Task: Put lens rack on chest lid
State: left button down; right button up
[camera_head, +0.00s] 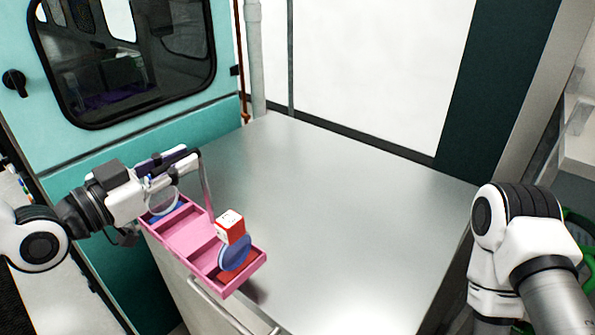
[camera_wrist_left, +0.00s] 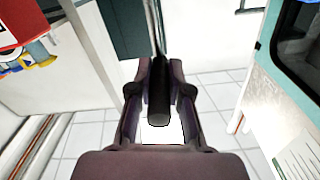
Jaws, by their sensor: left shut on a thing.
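The lens rack is a pink compartmented tray (camera_head: 185,232) with a thin upright handle. It carries a red-and-white box (camera_head: 230,226), a blue disc (camera_head: 236,253) and other blue and red pieces. My left gripper (camera_head: 192,158) is shut on the rack's handle, above the tray. In the left wrist view the fingers (camera_wrist_left: 158,95) close around a dark bar. The rack hangs tilted at the left edge of the chest lid (camera_head: 330,220), a bare grey metal top; I cannot tell whether they touch. My right gripper is out of the picture.
The lid's middle and right side are clear. A teal door with a dark window (camera_head: 125,60) stands behind at left, and a white panel (camera_head: 370,65) behind the lid. My right arm is at the right edge. A drawer handle (camera_head: 220,306) shows below the lid's front edge.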

pick_arm(q)
jog(key=shift+w+d, duration=0.2)
jog(key=shift+w, duration=0.1)
jog(key=w+d+f+p, duration=0.4)
jog(key=w+d+f, duration=0.1)
jog(key=w+d, duration=0.4)
jog(key=shift+w+d, duration=0.15)
jog(key=shift+w, duration=1.05)
jog(key=shift+s, duration=0.1)
jog(key=c, duration=1.1)
grip_release()
jog(key=shift+r, duration=0.1)
